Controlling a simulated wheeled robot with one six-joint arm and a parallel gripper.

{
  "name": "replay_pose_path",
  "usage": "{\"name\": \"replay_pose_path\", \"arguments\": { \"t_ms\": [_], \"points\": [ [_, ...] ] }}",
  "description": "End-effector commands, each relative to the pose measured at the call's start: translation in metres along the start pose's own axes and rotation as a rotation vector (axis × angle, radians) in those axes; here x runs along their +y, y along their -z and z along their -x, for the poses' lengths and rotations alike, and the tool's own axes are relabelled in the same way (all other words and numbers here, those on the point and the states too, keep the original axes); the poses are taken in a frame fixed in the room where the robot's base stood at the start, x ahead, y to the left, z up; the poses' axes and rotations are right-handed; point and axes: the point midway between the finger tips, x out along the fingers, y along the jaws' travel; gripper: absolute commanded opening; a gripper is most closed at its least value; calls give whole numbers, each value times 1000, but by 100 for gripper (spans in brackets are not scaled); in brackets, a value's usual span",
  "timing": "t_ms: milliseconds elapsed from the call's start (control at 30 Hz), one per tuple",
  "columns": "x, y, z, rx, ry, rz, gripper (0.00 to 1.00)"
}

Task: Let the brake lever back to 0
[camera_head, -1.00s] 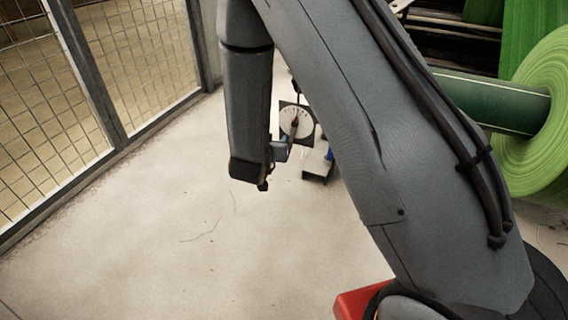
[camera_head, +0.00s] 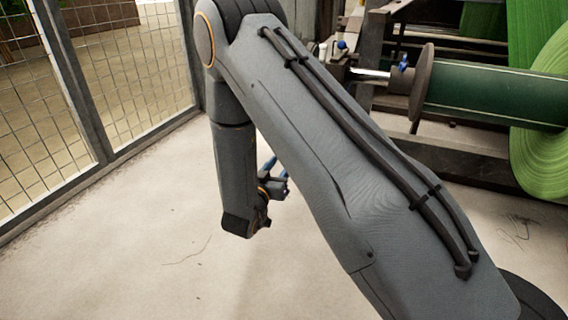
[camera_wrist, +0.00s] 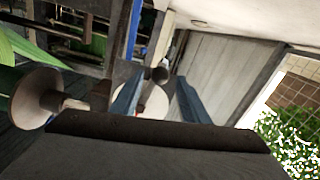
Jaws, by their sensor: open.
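My gripper (camera_head: 274,164) hangs below my forearm in the head view, its blue fingers apart and empty. In the wrist view my gripper (camera_wrist: 160,79) shows two blue fingers, spread open. A pale round plate (camera_wrist: 155,103), which looks like the brake dial, stands beyond and between them. A dark round knob (camera_wrist: 160,75), perhaps the end of the brake lever, lies near the plate's edge between the fingertips. I cannot tell whether it touches a finger, and the lever's setting is not readable. In the head view my arm hides the dial and lever.
A wire mesh fence (camera_head: 130,70) runs along the left. A green roll (camera_head: 540,125) on a dark green core (camera_head: 480,95) is at the right, before a dark machine frame. The pale floor (camera_head: 120,240) at the left is clear.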

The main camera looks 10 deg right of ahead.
Motion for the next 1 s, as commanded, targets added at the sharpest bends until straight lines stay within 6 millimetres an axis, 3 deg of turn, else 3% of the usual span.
{"name": "replay_pose_path", "arguments": {
  "t_ms": [233, 633, 900, 1000],
  "points": [
    [0, -1, -29, 0, -1, -2, 41],
    [0, 0, -36, 0, 1, 0, 41],
    [0, 0, -36, 0, 1, 0, 0],
    [0, 0, -36, 0, 1, 0, 0]
  ]
}}
